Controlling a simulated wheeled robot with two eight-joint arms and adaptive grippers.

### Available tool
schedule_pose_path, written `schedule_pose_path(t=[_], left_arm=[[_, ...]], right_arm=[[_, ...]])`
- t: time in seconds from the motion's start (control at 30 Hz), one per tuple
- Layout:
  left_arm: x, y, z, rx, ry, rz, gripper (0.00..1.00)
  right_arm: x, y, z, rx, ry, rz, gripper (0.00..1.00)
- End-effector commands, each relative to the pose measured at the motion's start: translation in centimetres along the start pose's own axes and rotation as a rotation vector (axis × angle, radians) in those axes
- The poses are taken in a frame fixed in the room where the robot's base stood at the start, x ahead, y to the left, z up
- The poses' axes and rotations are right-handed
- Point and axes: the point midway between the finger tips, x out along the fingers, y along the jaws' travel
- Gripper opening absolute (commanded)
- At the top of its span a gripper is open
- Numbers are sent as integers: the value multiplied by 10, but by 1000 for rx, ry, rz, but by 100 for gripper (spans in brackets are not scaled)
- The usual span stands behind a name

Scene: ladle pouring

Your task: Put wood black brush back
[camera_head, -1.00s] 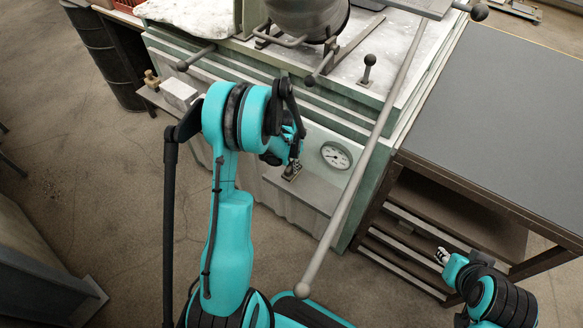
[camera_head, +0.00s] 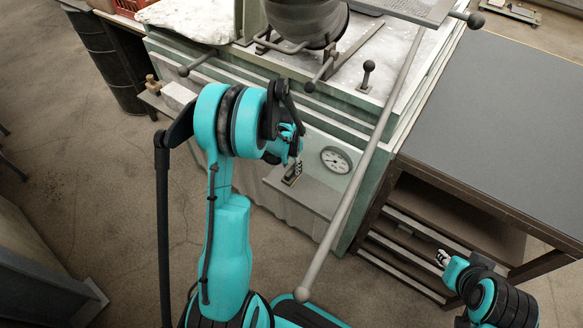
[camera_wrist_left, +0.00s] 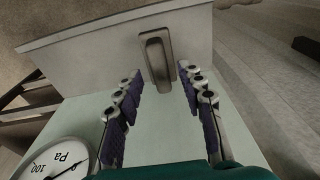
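I cannot identify a wood and black brush for certain in either view. My left gripper (camera_head: 294,160) is in front of the green cabinet, above a small grey ledge (camera_head: 315,198). In the left wrist view my left gripper (camera_wrist_left: 162,88) is open, its purple-padded fingers wide apart with nothing between them. Just beyond the fingertips is a small dark oblong fitting with a raised rim (camera_wrist_left: 157,57), at the ledge. It also shows as a small metal piece (camera_head: 292,173) below the gripper in the head view. My right gripper (camera_head: 443,257) is at the lower right, too small to read.
A round pressure gauge (camera_head: 336,160) is right of the left gripper. A long grey rod (camera_head: 362,190) slants down past it. A dark-topped table (camera_head: 500,120) is at the right. A small brownish object (camera_head: 152,84) sits on the left side shelf.

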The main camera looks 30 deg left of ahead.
Motion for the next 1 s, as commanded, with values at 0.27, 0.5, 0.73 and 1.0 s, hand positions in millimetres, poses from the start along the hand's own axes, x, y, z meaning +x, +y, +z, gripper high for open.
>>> schedule_pose_path(t=[0.27,0.5,0.73,1.0], left_arm=[[-64,0,0,0,0,0,39],[-89,1,0,0,2,-1,39],[-140,33,9,-6,69,-27,39],[-221,99,55,-32,242,-59,39]], right_arm=[[-18,0,-13,0,0,0,30],[-22,0,-16,0,0,0,30],[-22,0,-16,0,0,0,30],[-22,0,-16,0,0,0,30]])
